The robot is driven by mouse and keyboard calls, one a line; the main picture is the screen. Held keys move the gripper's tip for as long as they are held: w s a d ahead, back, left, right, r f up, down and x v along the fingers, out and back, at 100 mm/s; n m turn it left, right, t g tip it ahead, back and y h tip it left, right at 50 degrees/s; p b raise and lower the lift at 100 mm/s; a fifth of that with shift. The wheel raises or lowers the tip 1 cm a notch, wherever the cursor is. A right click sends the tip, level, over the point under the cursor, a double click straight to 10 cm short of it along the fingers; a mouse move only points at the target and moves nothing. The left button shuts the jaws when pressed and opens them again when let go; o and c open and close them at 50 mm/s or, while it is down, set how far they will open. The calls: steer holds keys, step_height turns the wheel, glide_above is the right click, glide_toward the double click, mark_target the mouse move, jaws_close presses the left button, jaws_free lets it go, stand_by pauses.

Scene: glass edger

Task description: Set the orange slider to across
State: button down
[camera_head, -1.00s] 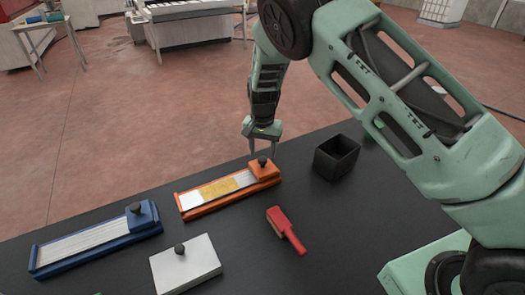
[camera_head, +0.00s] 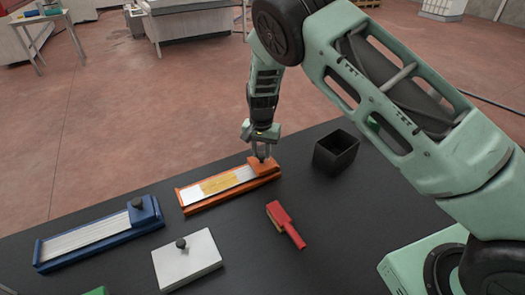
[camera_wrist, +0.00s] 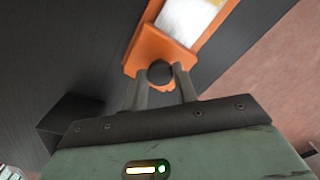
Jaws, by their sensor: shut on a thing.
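The orange slider unit (camera_head: 228,189) lies on the black table, with a white and yellow strip along its track. Its orange carriage (camera_head: 263,166) with a dark round knob is at the right end of the track. My gripper (camera_head: 262,152) has come down over the carriage from above and is shut on the knob. In the wrist view the dark knob (camera_wrist: 160,72) sits between my two fingers, with the orange carriage (camera_wrist: 150,48) behind it and the white and yellow strip beyond. The fingers hide part of the knob in the head view.
A blue slider unit (camera_head: 95,239) lies at the left, a white block with a dark knob (camera_head: 188,262) in front. A red-handled brush (camera_head: 285,224) lies right of it. A black open box (camera_head: 336,152) stands right of my gripper; it also shows in the wrist view (camera_wrist: 68,122).

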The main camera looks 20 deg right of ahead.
steer(key=s+a+b, duration=0.1)
steer(key=a, duration=0.6)
steer(key=s+a+b, duration=0.1)
steer(key=s+a, duration=0.1)
steer(key=a, duration=0.6)
steer(key=s+a+b, duration=0.1)
steer(key=a, duration=0.7)
steer(key=shift+s, duration=0.3)
steer(key=shift+s+a+r, duration=0.1)
steer(key=shift+a, duration=0.45)
steer(key=c, duration=1.1)
jaws_free()
steer(key=shift+a, duration=0.15)
steer(key=shift+b, duration=0.3)
steer(key=shift+r, duration=0.25)
step_height(320, 180, up, 17)
steer(key=b, duration=0.5)
steer(key=shift+d+f, duration=0.1)
steer(key=shift+d, duration=0.1)
